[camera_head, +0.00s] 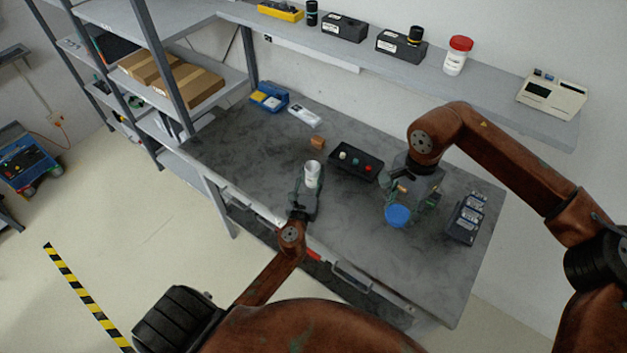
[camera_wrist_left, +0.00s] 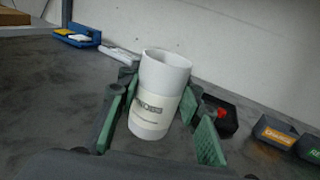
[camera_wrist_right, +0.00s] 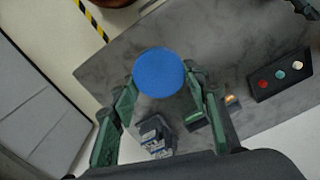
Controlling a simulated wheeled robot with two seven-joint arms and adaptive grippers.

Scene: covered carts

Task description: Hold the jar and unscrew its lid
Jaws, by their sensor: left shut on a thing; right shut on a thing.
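The white jar (camera_head: 312,174) stands upright or nearly so near the front edge of the grey table, with a printed label band facing the left wrist view (camera_wrist_left: 155,105). Its top shows white, with no lid on it. My left gripper (camera_head: 308,190) is shut around the jar, one green-padded finger on each side. My right gripper (camera_head: 410,198) is to the right, apart from the jar, and is shut on a round blue lid (camera_head: 397,216). The lid's flat blue face also shows between the fingers in the right wrist view (camera_wrist_right: 159,73).
A black tray (camera_head: 357,161) with small coloured knobs lies behind, between the grippers. A small wooden block (camera_head: 318,142) is left of it. Dark labelled boxes (camera_head: 465,219) stand at the table's right end. A red-lidded white jar (camera_head: 457,57) stands on the shelf above.

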